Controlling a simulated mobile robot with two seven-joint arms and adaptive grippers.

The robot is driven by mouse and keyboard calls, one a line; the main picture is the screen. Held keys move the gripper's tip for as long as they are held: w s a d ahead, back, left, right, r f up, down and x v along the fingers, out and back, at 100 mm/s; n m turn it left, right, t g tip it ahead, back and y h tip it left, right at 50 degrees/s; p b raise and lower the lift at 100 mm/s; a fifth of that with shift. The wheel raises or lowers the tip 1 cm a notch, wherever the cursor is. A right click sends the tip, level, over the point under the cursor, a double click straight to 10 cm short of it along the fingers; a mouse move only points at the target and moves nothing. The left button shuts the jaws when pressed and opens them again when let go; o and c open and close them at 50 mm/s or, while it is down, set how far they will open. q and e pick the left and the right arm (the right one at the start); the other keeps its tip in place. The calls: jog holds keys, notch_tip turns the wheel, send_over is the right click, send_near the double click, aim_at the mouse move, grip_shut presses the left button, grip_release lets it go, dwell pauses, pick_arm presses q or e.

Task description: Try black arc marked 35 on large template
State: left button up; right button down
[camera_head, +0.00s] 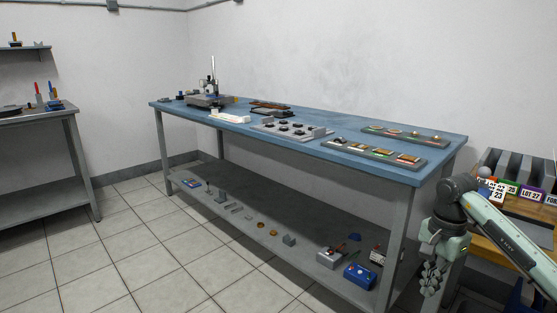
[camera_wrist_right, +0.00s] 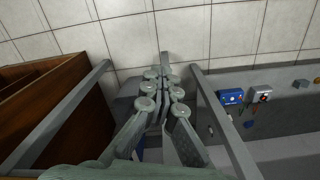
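No black arc marked 35 can be made out. Small black pieces sit on a grey tray (camera_head: 322,131) in the middle of the blue-topped bench, too small to read. I cannot tell which thing is the large template. My right gripper (camera_head: 430,285) hangs low at the right, beside the bench's near end and away from the pieces. In the right wrist view its fingers (camera_wrist_right: 164,74) are close together, with nothing visible between them. My left gripper is in neither view.
The blue bench (camera_head: 240,118) carries two trays of coloured pieces (camera_head: 375,151) at its near end and a stand (camera_head: 212,85) at its far end. Its lower shelf holds a blue box (camera_head: 360,276). A wooden bench with labelled slots (camera_head: 530,193) stands at right. Tiled floor is clear in front.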

jog(key=s+a+r+n, duration=0.2)
jog(key=a+r+n, duration=0.1)
jog(key=a+n, duration=0.3)
jog(key=s+a+r+n, duration=0.2)
jog(key=a+n, duration=0.2)
jog(key=a, duration=0.3)
jog(key=s+a+n, duration=0.1)
jog(key=s+n, duration=0.2)
jog(key=s, duration=0.2)
pick_arm(q)
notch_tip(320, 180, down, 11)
jog(key=p, duration=0.4)
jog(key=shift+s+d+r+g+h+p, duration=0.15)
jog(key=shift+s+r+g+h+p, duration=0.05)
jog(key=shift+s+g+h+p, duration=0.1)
pick_arm(e)
jog(key=s+d+r, duration=0.5)
jog(key=s+r, duration=0.1)
jog(key=r, duration=0.1)
jog(key=shift+d, duration=0.35)
jog(key=shift+s+r, duration=0.1)
jog(key=shift+s, duration=0.05)
